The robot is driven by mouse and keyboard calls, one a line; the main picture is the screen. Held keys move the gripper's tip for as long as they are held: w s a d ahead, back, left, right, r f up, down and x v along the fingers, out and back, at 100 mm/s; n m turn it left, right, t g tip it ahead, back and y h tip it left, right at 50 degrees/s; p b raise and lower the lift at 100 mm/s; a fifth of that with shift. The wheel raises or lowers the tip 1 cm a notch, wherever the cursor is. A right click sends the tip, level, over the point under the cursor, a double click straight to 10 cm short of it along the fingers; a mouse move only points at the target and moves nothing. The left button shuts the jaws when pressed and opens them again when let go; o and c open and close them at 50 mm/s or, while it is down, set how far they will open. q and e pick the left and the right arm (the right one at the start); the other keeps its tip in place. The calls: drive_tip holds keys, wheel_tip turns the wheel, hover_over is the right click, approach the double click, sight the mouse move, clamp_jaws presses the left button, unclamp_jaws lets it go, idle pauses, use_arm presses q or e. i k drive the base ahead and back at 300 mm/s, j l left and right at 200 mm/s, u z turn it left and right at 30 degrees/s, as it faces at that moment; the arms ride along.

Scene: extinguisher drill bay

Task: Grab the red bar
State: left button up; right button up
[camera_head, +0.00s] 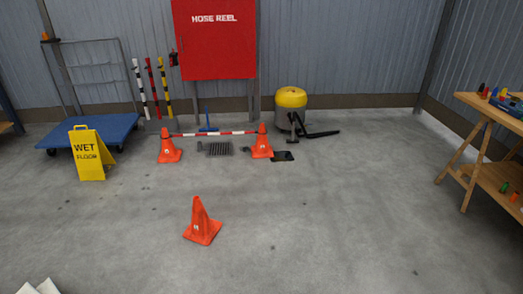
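Three striped bars lean upright against the back wall. The middle one is a red bar (159,87) with light bands. A black-and-white bar (140,88) stands to its left and a yellow-and-black bar (165,86) to its right. Another red-and-white bar (212,133) lies level across two orange cones, the left cone (169,148) and the right cone (262,143).
A lone orange cone (202,221) stands on the open floor in front. A yellow wet-floor sign (89,154) and blue cart (93,132) are at left. A yellow vacuum (291,99) stands by the wall, a wooden workbench (492,107) at right. The right-centre floor is clear.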

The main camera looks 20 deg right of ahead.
sight(256, 132)
drive_tip(key=i+l+z, duration=0.45)
drive_tip(key=i+l, duration=0.15)
drive_tip(key=l, duration=0.45)
drive_tip(key=i+l+z, duration=0.45)
drive_tip(key=i+l, duration=0.35)
drive_tip(key=i+u, duration=0.15)
drive_tip(key=i, duration=0.3)
drive_tip(key=i+l+u, duration=0.15)
drive_tip(key=i, duration=0.35)
drive_tip(key=i+u, duration=0.15)
drive_tip(key=i, duration=0.3)
drive_tip(key=i+l+u, duration=0.15)
drive_tip(key=i, duration=0.3)
drive_tip(key=i+j+u, duration=0.1)
drive_tip(key=i+u, duration=0.3)
drive_tip(key=i, duration=0.4)
drive_tip(key=i+l+u, duration=0.1)
drive_tip(key=i+u, duration=0.3)
drive_tip(key=i, duration=0.4)
